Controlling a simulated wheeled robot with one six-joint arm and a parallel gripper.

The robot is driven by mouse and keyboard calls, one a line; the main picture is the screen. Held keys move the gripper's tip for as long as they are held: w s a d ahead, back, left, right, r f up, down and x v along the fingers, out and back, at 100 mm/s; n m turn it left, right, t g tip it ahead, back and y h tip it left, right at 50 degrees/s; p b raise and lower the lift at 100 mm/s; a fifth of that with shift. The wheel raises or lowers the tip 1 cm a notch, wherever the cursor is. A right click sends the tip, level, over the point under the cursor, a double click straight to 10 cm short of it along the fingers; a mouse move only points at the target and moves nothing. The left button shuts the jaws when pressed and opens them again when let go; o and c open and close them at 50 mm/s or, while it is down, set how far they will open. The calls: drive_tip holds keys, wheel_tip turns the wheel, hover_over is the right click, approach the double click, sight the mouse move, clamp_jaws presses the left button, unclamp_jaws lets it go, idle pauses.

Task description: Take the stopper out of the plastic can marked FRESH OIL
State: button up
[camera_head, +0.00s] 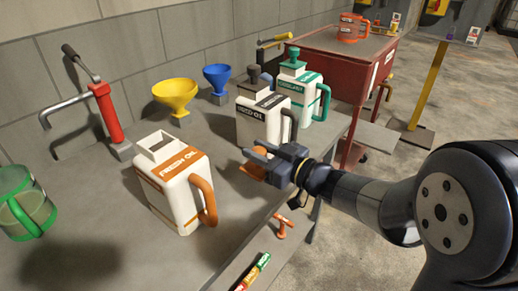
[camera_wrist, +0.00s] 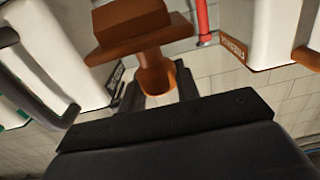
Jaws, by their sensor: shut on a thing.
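The white plastic can marked FRESH OIL (camera_head: 172,197) stands upright on the bench, with an orange label and orange handle. Its square neck (camera_head: 161,146) is open at the top, with no stopper in it. My gripper (camera_head: 258,158) is to the right of this can, apart from it, above the bench's front part. It is shut on an orange-brown stopper (camera_head: 252,172). In the wrist view the stopper (camera_wrist: 140,28) shows a wide block and a narrower stem between the fingers (camera_wrist: 158,88). The FRESH OIL can (camera_wrist: 268,35) is at the right of that view.
A white can marked USED OIL (camera_head: 262,122) stands close behind my gripper, with a green-labelled can (camera_head: 301,95) beyond. Yellow (camera_head: 176,94) and blue (camera_head: 216,77) funnels, a red pump (camera_head: 104,112) and a green jug (camera_head: 25,205) are also on the bench.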

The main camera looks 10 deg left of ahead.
drive_tip(key=shift+f+b, duration=1.4)
drive_tip(key=shift+f, duration=0.65)
drive_tip(key=o, duration=1.1)
drive_tip(key=v, duration=1)
drive_tip(key=shift+s+d+p, duration=0.15)
drive_tip(key=shift+d+p, duration=0.2)
drive_tip(key=shift+a, duration=0.1)
